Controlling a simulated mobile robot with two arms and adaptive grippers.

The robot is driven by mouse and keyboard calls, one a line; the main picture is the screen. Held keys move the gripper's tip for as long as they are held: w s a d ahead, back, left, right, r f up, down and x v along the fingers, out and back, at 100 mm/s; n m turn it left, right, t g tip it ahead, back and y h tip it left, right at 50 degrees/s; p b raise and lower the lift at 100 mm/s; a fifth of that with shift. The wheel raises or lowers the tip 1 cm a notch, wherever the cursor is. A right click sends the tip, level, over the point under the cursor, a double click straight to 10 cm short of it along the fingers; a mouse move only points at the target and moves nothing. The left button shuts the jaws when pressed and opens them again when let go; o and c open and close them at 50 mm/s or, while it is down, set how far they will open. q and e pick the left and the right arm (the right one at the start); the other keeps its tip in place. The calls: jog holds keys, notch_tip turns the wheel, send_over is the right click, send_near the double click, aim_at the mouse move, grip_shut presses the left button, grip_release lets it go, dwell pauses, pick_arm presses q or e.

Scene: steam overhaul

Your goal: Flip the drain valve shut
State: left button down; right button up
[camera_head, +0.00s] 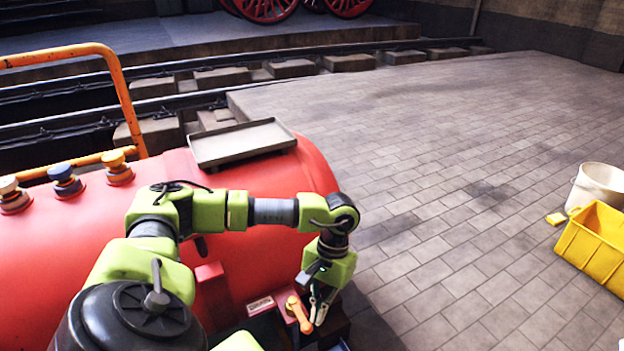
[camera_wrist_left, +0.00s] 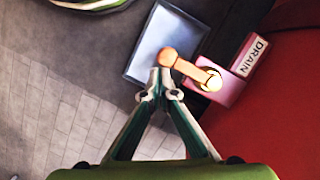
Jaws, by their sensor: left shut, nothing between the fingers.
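The drain valve has an orange lever (camera_head: 299,314) on a red block at the lower right end of the red boiler (camera_head: 255,262), beside a small white label (camera_head: 260,305). In the left wrist view the lever (camera_wrist_left: 188,70) slants from its pivot up and left, beside the label DRAIN (camera_wrist_left: 252,55). My left gripper (camera_head: 319,308) is shut and empty, just right of the lever. In the left wrist view its fingertips (camera_wrist_left: 162,80) are close below the lever's rounded free end. I cannot tell whether they touch it. My right gripper is not in view.
A grey tray (camera_wrist_left: 138,66) sits below the lever. Another tray (camera_head: 243,156) lies on the boiler top, near several knobs (camera_head: 63,180) and an orange rail (camera_head: 122,95). A yellow crate (camera_head: 590,245) and white bucket (camera_head: 598,182) stand right. The paved floor between is clear.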

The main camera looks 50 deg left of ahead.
pick_arm(q)
jog(key=shift+s, duration=0.2)
dwell(0.4)
jog(key=v, duration=1.2)
jog(key=shift+w, duration=0.2)
